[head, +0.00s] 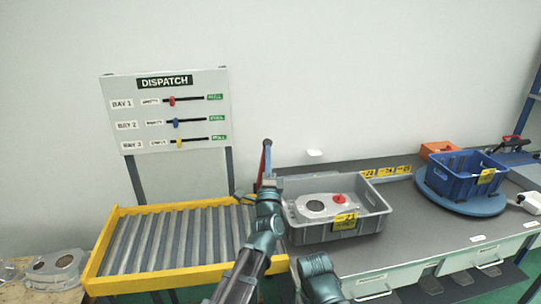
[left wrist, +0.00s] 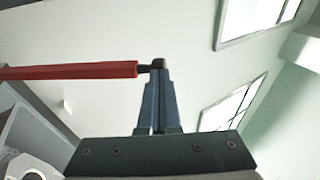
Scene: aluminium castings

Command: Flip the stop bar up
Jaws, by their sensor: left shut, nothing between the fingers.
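The red stop bar (head: 262,163) shows in the head view as a thin, steep strip between the roller conveyor and the grey crate. In the left wrist view the red bar (left wrist: 80,71) comes in from the left and ends in a dark tip at the fingertips. My left gripper (head: 268,150) is shut and empty, its blue fingers pointing up right beside the bar. In the left wrist view its fingertips (left wrist: 158,72) overlap the dark tip; I cannot tell whether they touch it. The bar's pivot is hidden behind my arm. My right gripper is out of view.
The roller conveyor (head: 97,264) with its yellow frame lies to the left. A grey crate (head: 378,226) holding a casting (head: 312,207) stands on the bench close right of my left arm. A blue crate (head: 443,184) sits on a round blue turntable farther right. The dispatch board (head: 195,87) stands behind.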

